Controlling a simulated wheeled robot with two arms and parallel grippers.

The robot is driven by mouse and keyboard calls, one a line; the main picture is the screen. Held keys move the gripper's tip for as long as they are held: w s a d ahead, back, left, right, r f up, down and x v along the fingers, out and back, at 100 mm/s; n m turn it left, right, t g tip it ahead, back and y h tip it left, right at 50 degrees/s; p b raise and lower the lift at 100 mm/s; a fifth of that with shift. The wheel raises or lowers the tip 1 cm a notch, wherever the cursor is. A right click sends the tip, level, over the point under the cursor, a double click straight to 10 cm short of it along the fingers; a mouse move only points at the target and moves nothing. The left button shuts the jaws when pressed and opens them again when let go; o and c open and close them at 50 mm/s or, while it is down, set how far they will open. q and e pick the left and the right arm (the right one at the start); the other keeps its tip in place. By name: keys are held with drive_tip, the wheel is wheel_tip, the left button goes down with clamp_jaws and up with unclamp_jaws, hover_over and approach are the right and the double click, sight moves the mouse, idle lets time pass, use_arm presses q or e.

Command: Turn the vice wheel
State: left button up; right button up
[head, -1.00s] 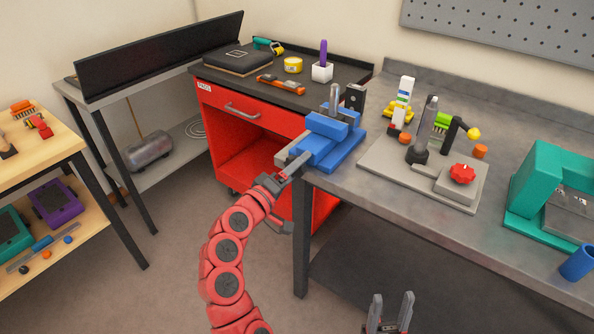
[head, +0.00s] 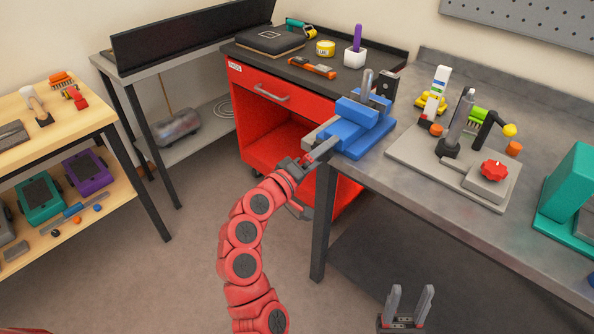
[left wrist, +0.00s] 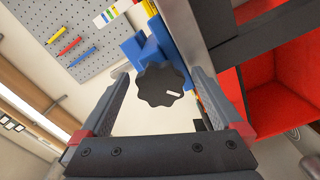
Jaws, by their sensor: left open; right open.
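The blue vice (head: 362,126) sits on the left corner of the grey workbench. Its wheel is a black lobed knob (left wrist: 160,85) with a white mark, seen face-on in the left wrist view; I cannot make the wheel out in the head view. My left gripper (head: 308,182) is at the vice's near left end. In the left wrist view its open fingers (left wrist: 162,76) lie on either side of the knob, with gaps visible; I cannot tell how deep the knob sits between them. My right gripper (head: 410,294) is open and empty at the bottom, in front of the bench.
A grey fixture (head: 440,165) with a red knob (head: 494,170) stands on the workbench (head: 405,195), right of the vice. A red tool cart (head: 262,140) is behind my left arm. A wooden shelf (head: 100,115) stands at left. The floor between is clear.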

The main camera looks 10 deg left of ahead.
use_arm(q)
drive_tip(key=p+v, duration=0.4)
drive_tip(key=v, duration=1.2)
drive_tip(key=shift+s, duration=0.25)
drive_tip(key=shift+a, duration=0.1)
